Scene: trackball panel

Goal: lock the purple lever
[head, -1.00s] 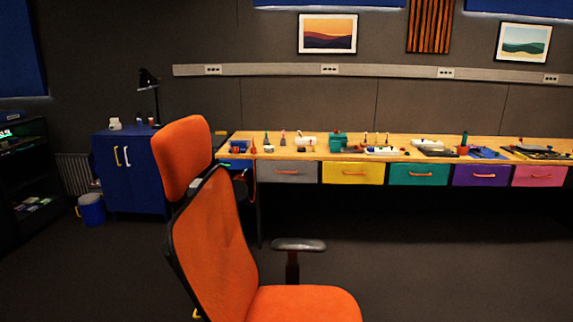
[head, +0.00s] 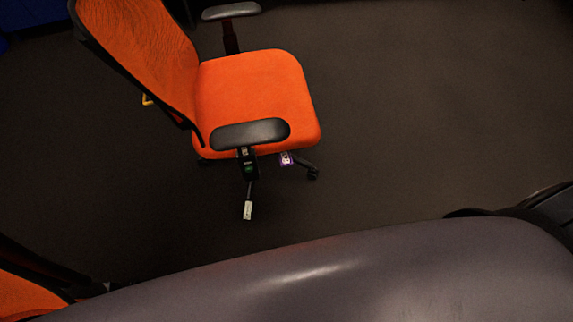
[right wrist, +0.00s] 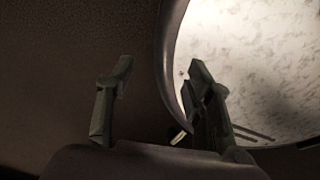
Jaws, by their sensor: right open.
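An orange office chair (head: 252,95) stands in the head view. A purple lever end (head: 286,158) with a white mark sticks out under the front edge of its seat. It is small, and I cannot tell its lock position. My right gripper (right wrist: 160,64) shows in the right wrist view, its two dark fingers spread apart with nothing visibly held between them. The purple lever does not show in that view. My left gripper is not in view.
A white-tagged lever (head: 248,210) hangs below the near armrest (head: 250,134). A yellow lever end (head: 147,99) is behind the backrest. Dark floor (head: 430,120) to the right is clear. A pale round surface (right wrist: 265,60) fills the right of the wrist view.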

